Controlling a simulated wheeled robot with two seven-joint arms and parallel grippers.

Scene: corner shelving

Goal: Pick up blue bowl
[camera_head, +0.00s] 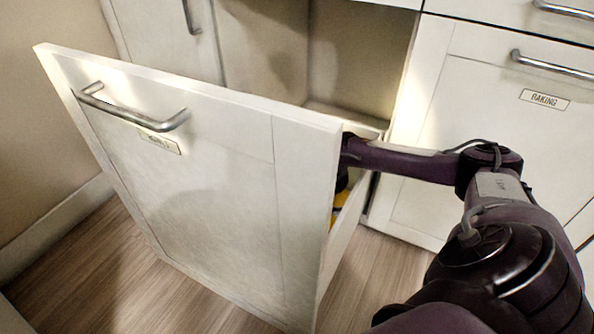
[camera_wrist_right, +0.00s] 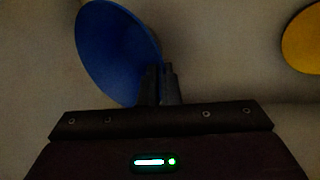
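The blue bowl (camera_wrist_right: 115,50) is in the right wrist view, left of centre, its rim tilted to the picture. The fingers of my right gripper (camera_wrist_right: 160,84) are close together at the bowl's lower right rim and look closed on it. The bowl's lower edge is hidden behind the fingers and gripper body. In the head view my right arm reaches over the side of an open drawer, and the drawer front (camera_head: 190,170) hides the right gripper and the bowl. My left gripper is not in view.
A yellow round thing (camera_wrist_right: 302,40) lies right of the bowl in the wrist view; some yellow also shows inside the drawer (camera_head: 337,212). The tall drawer front and side wall stand close around my right arm. A closed cabinet front labelled BAKING (camera_head: 500,130) is at the right.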

